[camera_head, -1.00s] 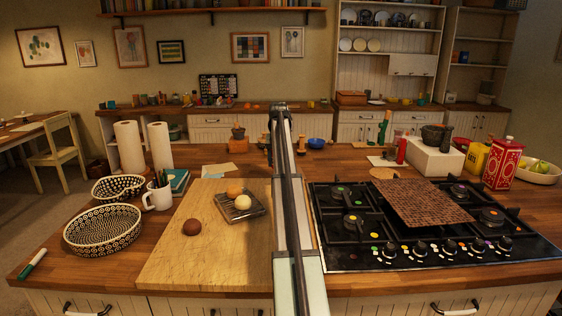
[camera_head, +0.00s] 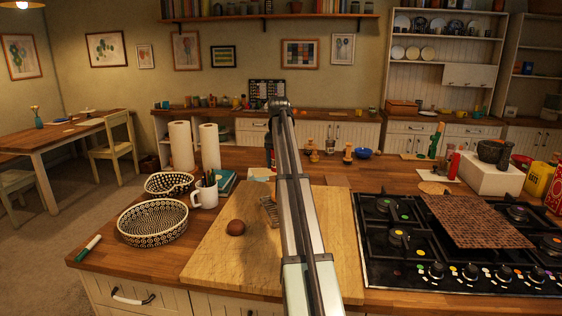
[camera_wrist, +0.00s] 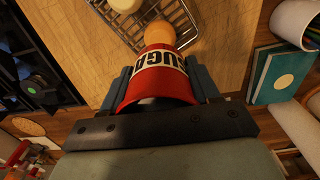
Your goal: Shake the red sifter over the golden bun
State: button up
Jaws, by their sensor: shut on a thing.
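My gripper (camera_wrist: 162,88) is shut on the red sifter (camera_wrist: 150,90), its blue-grey fingers on both sides of it. The sifter has a white label with dark letters, partly readable. In the wrist view the golden bun (camera_wrist: 159,34) shows just past the far end of the sifter, on the wire rack (camera_wrist: 186,35). I cannot tell how high the sifter is above it. A pale bun (camera_wrist: 125,4) is beside it at the top edge. In the head view my arm hides both buns and most of the rack (camera_head: 268,210).
A brown bun (camera_head: 236,227) sits on the wooden board (camera_head: 225,265). Patterned baskets (camera_head: 153,222), a mug (camera_head: 205,195) and paper towel rolls (camera_head: 181,147) stand left. The hob (camera_head: 385,255) with a brown mat (camera_head: 475,222) is right.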

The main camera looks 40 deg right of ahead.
jog(key=shift+f, duration=0.15)
dwell(0.3)
jog(key=shift+f, duration=1.35)
jog(key=shift+s+d, duration=0.2)
jog(key=shift+d, duration=0.25)
jog(key=shift+w+a, duration=0.1)
jog(key=shift+a, duration=0.05)
jog(key=shift+w+a, duration=0.35)
jog(key=shift+a, duration=0.35)
